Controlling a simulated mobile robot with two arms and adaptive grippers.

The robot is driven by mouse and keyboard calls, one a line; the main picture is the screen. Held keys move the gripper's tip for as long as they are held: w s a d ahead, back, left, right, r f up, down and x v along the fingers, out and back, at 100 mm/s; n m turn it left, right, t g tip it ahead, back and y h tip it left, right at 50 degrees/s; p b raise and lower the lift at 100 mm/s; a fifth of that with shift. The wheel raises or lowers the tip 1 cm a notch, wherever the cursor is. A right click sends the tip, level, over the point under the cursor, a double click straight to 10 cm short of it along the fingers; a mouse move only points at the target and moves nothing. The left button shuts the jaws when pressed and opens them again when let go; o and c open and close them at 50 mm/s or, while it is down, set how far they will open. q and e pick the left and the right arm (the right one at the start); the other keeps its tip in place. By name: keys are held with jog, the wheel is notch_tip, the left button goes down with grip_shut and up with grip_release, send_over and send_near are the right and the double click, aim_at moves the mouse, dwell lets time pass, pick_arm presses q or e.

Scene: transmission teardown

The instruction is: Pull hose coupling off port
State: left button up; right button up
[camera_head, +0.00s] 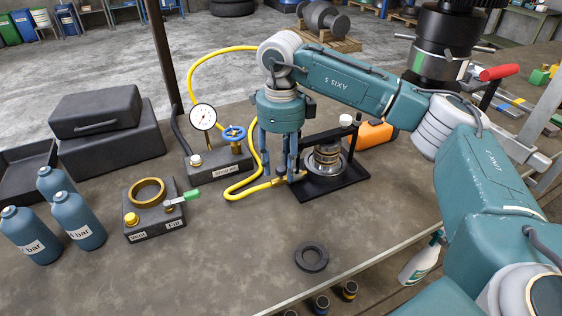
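A yellow hose (240,192) loops from the gauge block down to a black fixture (325,188), which holds a round metal part (328,160). The hose ends low at the fixture's left side, where a small brass-coloured coupling (300,176) shows at the port. My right gripper (279,176) points down just left of the fixture, over this hose end. Its blue fingers stand apart, one on the left and one near the coupling. They partly hide the hose end, and I cannot tell whether they touch it. My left gripper is not in view.
A block with a pressure gauge (203,117) and blue valve wheel (234,133) stands behind left. A vent block (153,222), blue bottles (77,218) and black cases (110,145) are farther left. A black ring (311,257) lies in front. The bench centre is mostly clear.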

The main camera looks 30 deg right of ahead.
aim_at(270, 181)
jog(key=shift+c, duration=0.5)
grip_shut()
jog(key=shift+a, duration=0.1)
jog(key=shift+w+a, duration=0.1)
jog(key=shift+a, duration=1.25)
jog(key=shift+o, duration=0.5)
grip_release()
jog(key=shift+a, duration=0.1)
jog(key=shift+r, duration=0.5)
notch_tip(270, 181, up, 11)
